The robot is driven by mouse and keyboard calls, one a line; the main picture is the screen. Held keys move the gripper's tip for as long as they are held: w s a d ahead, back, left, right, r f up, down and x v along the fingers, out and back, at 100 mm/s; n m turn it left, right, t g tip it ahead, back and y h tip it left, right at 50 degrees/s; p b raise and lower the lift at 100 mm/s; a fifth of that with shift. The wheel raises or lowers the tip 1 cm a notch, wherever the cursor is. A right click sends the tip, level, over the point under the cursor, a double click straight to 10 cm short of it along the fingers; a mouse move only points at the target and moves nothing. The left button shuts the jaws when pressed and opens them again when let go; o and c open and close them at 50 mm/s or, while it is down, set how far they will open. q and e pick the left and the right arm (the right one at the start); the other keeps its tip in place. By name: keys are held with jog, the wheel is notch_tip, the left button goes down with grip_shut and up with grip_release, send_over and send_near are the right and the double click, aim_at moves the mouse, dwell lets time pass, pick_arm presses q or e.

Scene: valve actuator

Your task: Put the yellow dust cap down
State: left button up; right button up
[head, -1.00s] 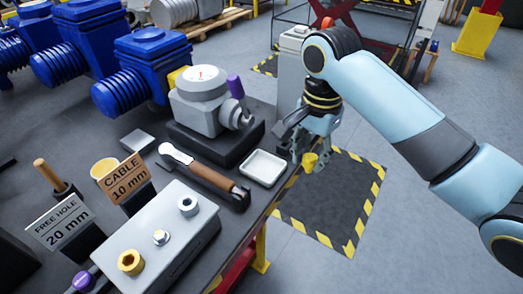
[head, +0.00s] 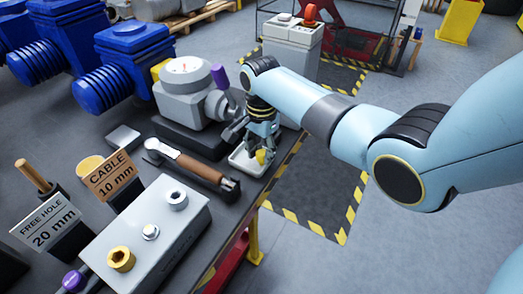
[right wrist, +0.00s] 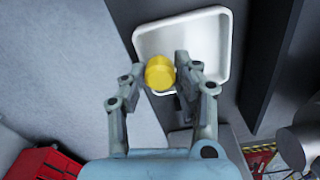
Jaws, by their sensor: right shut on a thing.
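The yellow dust cap (right wrist: 160,73) is a small round cap between the fingertips of my right gripper (right wrist: 160,80), which is shut on it. In the head view the cap (head: 262,157) shows below my right gripper (head: 258,146), over the white tray (head: 243,165). In the right wrist view the tray (right wrist: 215,50) lies behind the cap, which overlaps its left part. I cannot tell whether the cap touches the tray. The tray looks empty otherwise. My left gripper is not in view.
The grey valve actuator (head: 185,100) with a purple knob stands behind the tray. A brown-handled tool (head: 195,168) lies left of it. A grey block with fittings (head: 140,260) and two signs (head: 115,175) stand nearer. The table's edge is just right of the tray.

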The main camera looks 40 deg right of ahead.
aim_at(262, 153)
jog(key=shift+f, duration=0.1)
jog(key=o, duration=0.8)
jog(key=shift+r, duration=0.45)
notch_tip(262, 153, up, 11)
jog(key=shift+r, duration=0.2)
